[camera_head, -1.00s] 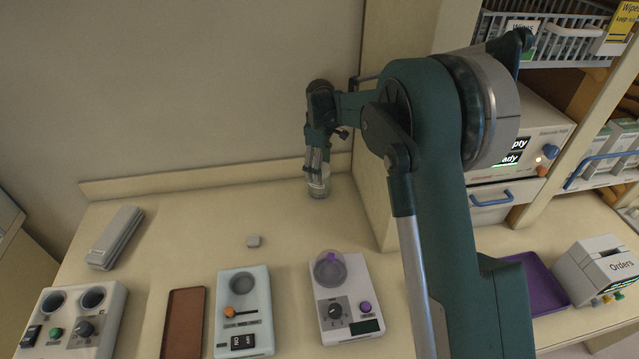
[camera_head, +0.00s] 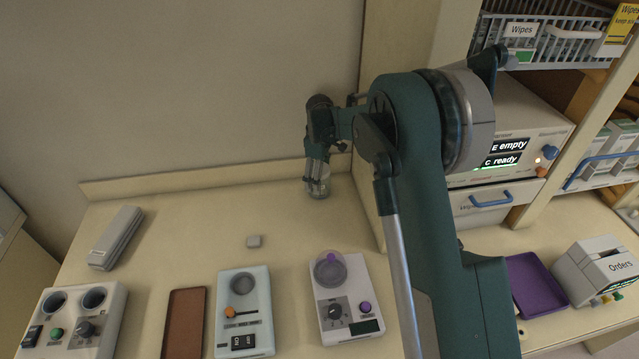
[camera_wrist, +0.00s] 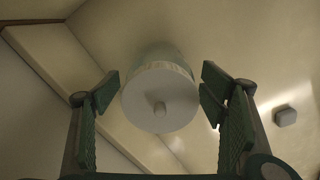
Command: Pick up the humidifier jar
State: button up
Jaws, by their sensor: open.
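The humidifier jar (camera_head: 319,187) is a small clear jar standing on the counter near the back wall, beside the cabinet side. In the wrist view the jar (camera_wrist: 160,98) shows its pale round lid with a small knob facing the camera. My gripper (camera_head: 317,172) is above the jar and tilted, its fingers reaching down to the jar's upper part. In the wrist view my gripper (camera_wrist: 160,92) is open, one green-padded finger on each side of the jar, with a gap visible on both sides. The jar's lower part is partly hidden behind its lid in that view.
A small grey block (camera_head: 254,241) lies in front of the jar. A device with a clear cup (camera_head: 347,300), a light-blue device (camera_head: 245,318), a brown tray (camera_head: 184,325) and a grey long case (camera_head: 116,238) stand on the counter. The cabinet side (camera_head: 368,200) is close on the right.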

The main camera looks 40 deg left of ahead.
jog(key=shift+f, duration=1.1)
jog(key=shift+c, duration=0.6)
jog(key=c, duration=1)
